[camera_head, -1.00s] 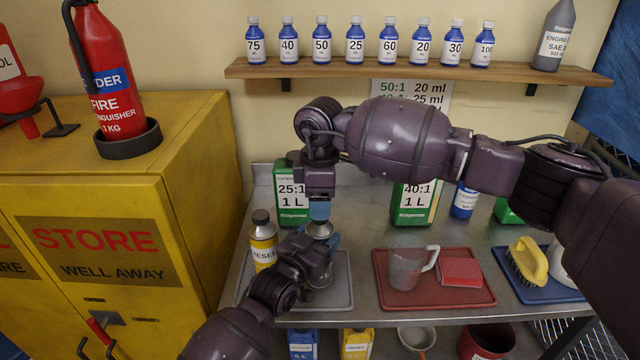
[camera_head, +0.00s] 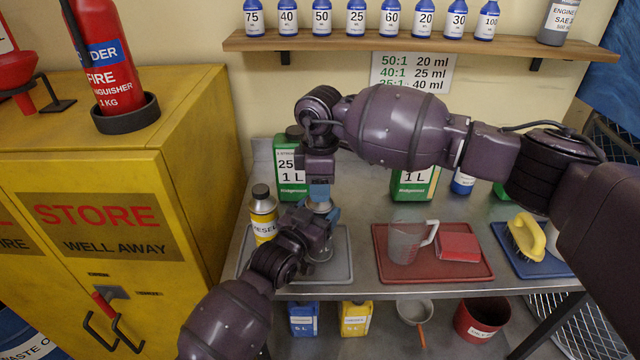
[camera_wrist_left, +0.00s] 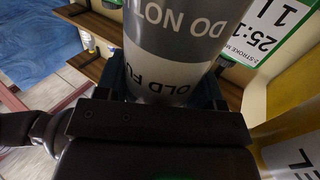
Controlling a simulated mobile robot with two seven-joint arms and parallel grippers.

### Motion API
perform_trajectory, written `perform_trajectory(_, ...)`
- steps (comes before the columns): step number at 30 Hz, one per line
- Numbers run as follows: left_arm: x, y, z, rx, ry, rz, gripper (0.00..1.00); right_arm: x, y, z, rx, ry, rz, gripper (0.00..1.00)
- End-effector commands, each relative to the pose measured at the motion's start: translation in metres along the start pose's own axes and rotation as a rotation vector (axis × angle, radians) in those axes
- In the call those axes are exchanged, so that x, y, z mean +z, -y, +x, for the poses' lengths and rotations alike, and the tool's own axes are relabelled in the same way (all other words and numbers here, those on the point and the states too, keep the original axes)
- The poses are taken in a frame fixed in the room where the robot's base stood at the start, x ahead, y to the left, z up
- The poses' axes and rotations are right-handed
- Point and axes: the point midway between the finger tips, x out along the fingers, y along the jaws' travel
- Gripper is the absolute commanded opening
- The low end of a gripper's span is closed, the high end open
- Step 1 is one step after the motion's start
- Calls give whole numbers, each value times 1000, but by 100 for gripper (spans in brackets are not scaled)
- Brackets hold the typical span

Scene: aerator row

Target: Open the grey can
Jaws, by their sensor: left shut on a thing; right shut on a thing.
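The grey can (camera_wrist_left: 165,70) fills the middle of the left wrist view, with a light grey band, a darker band and lettering reading "DO NOT" and "OLD FU". In the head view only slivers of the can (camera_head: 322,252) show between my arms, over the grey tray (camera_head: 343,268). My left gripper (camera_head: 322,228) is shut around the can's side; its dark fingers also flank the can in the left wrist view (camera_wrist_left: 165,88). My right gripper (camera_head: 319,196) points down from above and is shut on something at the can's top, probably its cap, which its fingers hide.
A yellow diesel bottle (camera_head: 263,214) stands just left of the can. A green 25:1 container (camera_head: 291,168) stands behind. A red tray (camera_head: 435,275) with a clear jug (camera_head: 405,243) and red block lies right. The yellow cabinet (camera_head: 110,215) borders the bench's left.

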Motion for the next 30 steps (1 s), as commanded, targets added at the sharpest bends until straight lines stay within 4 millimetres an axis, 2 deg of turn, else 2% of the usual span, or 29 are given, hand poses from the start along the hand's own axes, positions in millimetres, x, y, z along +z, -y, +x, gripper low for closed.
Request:
perform_trajectory(4,1,0,0,0,1,0,0,0,0,0,1,0,-29,8)
perform_trajectory(8,1,0,0,0,1,0,0,0,0,0,1,0,-158,8)
perform_trajectory(30,1,0,0,0,1,0,0,0,0,-2,1,1,-1243,8)
